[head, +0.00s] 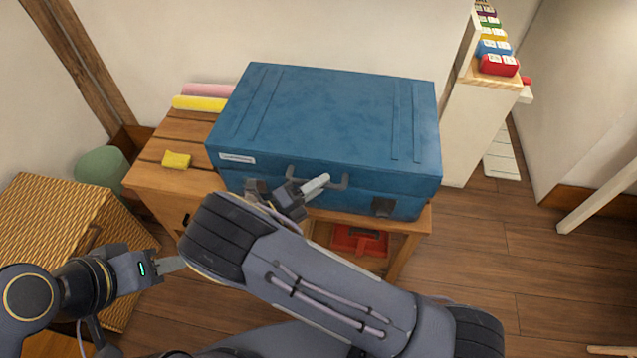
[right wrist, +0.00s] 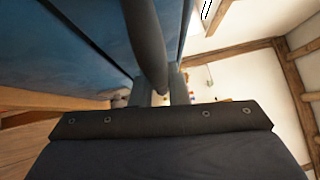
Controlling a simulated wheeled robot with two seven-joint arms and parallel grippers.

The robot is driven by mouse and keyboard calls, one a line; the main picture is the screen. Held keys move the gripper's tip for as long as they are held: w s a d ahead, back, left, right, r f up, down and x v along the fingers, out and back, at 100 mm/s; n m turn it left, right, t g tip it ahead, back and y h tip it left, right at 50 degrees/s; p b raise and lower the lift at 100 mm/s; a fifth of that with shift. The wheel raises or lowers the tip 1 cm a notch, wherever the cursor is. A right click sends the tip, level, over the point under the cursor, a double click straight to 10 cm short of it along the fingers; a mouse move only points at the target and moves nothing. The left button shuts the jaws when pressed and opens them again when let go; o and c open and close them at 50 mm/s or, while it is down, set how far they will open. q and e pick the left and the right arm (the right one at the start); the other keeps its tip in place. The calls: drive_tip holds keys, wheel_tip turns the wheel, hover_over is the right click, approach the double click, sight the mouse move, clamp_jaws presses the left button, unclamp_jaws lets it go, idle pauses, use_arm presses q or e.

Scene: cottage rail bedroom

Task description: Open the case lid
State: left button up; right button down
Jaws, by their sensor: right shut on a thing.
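The blue case (head: 325,115) lies on a wooden table with its lid down. A white label (head: 237,158) is at the lid's left front edge. Two dark latches are on its front; the right one (head: 382,207) is clear, and the left one is next to my right gripper. My right gripper (head: 318,184) is at the front of the case, shut on the dark carry handle (head: 340,181). In the right wrist view the handle (right wrist: 146,45) runs down between the fingers, with the blue case (right wrist: 75,50) beside it. My left gripper (head: 172,264) is low at the left, away from the case; its finger gap is unclear.
The wooden table (head: 150,177) bears a yellow sponge (head: 176,160) and pink and yellow rolls (head: 200,103) left of the case. A red box (head: 360,240) is beneath. A wicker basket (head: 45,225) stands left; a white shelf unit (head: 472,130) stands right.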

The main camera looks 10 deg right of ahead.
drive_tip(key=w+d+r+n+p, duration=0.1)
drive_tip(key=w+r+p, duration=0.2)
drive_tip(key=r+p, duration=0.4)
drive_tip(key=w+d+r+n+y+p, duration=0.1)
drive_tip(key=w+r+p, duration=0.2)
drive_tip(key=r+p, duration=0.3)
drive_tip(key=w+d+r+n+g+y+p, duration=0.1)
drive_tip(key=w+r+p, duration=0.2)
drive_tip(key=r+p, duration=0.4)
drive_tip(key=shift+w+r+p, duration=0.3)
drive_tip(key=shift+r, duration=0.85)
